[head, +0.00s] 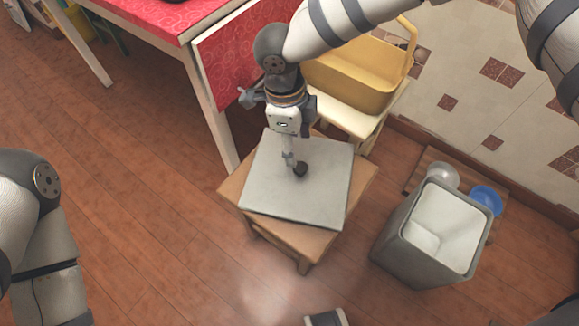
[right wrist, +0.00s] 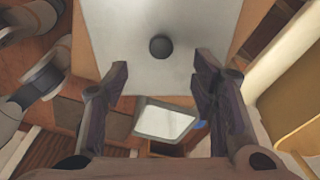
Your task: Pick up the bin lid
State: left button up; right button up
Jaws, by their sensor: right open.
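The bin lid (head: 262,185) is a flat grey square panel with a small dark round knob (head: 300,169). It lies on a low wooden stool (head: 236,190). In the right wrist view the lid (right wrist: 120,30) fills the top middle, and its knob (right wrist: 160,47) shows beyond and between the fingertips. My right gripper (head: 291,160) points down over the lid beside the knob. Its two fingers (right wrist: 162,72) are spread with nothing between them. My left arm shows at the left edge of the head view, but its gripper is out of frame.
An open grey bin (head: 398,248) with a white inside stands right of the stool. Behind it are a blue bowl (head: 487,199) and a pale bowl (head: 442,174). A yellow basket (head: 345,80) sits on a stand behind the stool. A red-covered table (head: 160,18) is at the upper left.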

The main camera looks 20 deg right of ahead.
aim_at(301, 166)
jog(key=f, duration=0.3)
jog(key=d+f, duration=0.1)
jog(key=f, duration=0.2)
jog(key=f+b, duration=0.1)
jog(key=f, duration=0.3)
jog(key=shift+s+d, duration=0.25)
jog(key=shift+s, duration=0.05)
grip_shut()
